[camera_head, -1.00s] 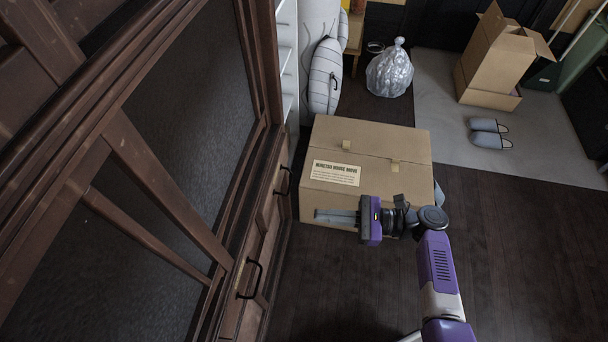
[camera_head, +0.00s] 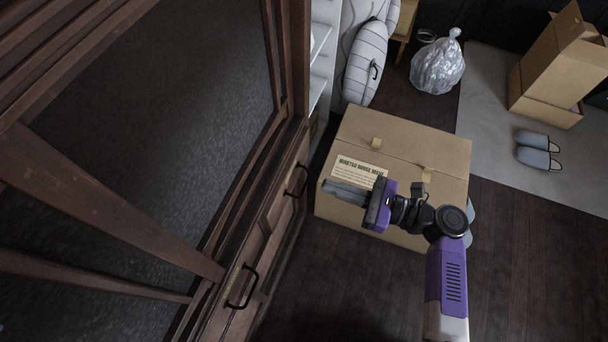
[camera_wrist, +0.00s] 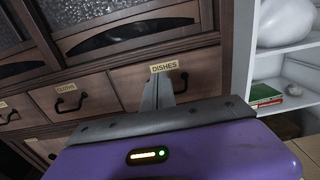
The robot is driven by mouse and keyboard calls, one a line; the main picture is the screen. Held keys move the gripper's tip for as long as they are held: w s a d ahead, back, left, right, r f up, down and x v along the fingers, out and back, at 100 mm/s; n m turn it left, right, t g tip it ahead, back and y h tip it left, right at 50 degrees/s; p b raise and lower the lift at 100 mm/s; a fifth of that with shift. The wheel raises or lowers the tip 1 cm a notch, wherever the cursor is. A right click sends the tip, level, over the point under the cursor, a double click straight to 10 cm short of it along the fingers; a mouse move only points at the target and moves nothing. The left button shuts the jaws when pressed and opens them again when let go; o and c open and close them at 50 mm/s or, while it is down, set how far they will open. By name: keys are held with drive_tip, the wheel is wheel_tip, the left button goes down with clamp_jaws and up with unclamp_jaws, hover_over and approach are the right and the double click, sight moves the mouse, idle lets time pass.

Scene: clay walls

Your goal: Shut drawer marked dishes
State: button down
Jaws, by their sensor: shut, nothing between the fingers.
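The drawer marked dishes (camera_wrist: 200,72) is in the upper middle of the wrist view, with a cream label reading DISHES (camera_wrist: 164,67) and a dark handle at its right. In the head view, a far drawer handle (camera_head: 297,180) on the dark wooden cabinet is probably its handle. I cannot tell how far the drawer stands out, if at all. My gripper (camera_head: 327,188) is shut and empty, pointing left toward the cabinet, above the cardboard box. In the wrist view, my gripper's fingers (camera_wrist: 157,92) overlap the left part of the dishes drawer front; contact is not clear.
A drawer labelled CLOTHS (camera_wrist: 72,95) is left of the dishes drawer. A large cardboard box (camera_head: 410,150) stands on the floor beside the cabinet, under my gripper. White shelves (camera_wrist: 290,75) adjoin at the right. Dark floor (camera_head: 520,270) is clear at the lower right.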

sight(289, 173)
drive_tip(key=b+x, duration=0.1)
drive_tip(key=x, duration=0.6)
drive_tip(key=shift+a, duration=0.25)
drive_tip(key=shift+w+a+r+p, duration=0.15)
drive_tip(key=shift+a+p, duration=0.2)
drive_tip(key=shift+p+x, duration=0.3)
drive_tip(key=shift+x, duration=0.6)
